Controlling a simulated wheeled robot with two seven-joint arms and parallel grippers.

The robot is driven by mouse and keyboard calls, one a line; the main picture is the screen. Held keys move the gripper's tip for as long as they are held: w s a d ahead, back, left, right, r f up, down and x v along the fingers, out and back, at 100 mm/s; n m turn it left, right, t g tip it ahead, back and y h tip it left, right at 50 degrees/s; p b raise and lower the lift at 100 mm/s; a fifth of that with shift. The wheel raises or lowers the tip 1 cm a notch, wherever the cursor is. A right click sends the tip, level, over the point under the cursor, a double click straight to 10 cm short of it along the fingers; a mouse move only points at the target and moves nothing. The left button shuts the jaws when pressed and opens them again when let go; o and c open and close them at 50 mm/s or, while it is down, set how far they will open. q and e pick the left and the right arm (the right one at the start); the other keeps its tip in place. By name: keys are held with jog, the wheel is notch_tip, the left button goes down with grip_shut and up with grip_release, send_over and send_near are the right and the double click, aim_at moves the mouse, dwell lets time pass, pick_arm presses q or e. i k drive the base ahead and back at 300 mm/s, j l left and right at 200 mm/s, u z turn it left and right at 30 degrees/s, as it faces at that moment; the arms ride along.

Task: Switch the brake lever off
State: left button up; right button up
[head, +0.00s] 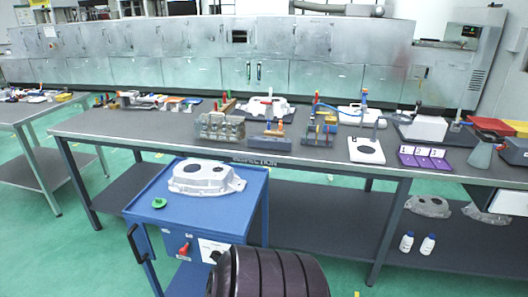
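A blue cart (150,212) stands in front of the long workbench. On its front side a small red lever (184,248) shows, beside a white plate (211,249) with a dark mark. I take the red lever to be the brake lever; it looks slanted, but it is too small to tell which setting it is on. Neither of my grippers is in view, and nothing is seen touching the lever.
The cart carries a grey aluminium casting (205,177) and a green piece (159,203). A black handle (138,245) sticks out at its left. The workbench (120,127) behind holds fixtures and castings. Green floor (80,262) is clear left of the cart.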

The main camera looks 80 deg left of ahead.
aim_at(183, 252)
jog(key=u, duration=3.45)
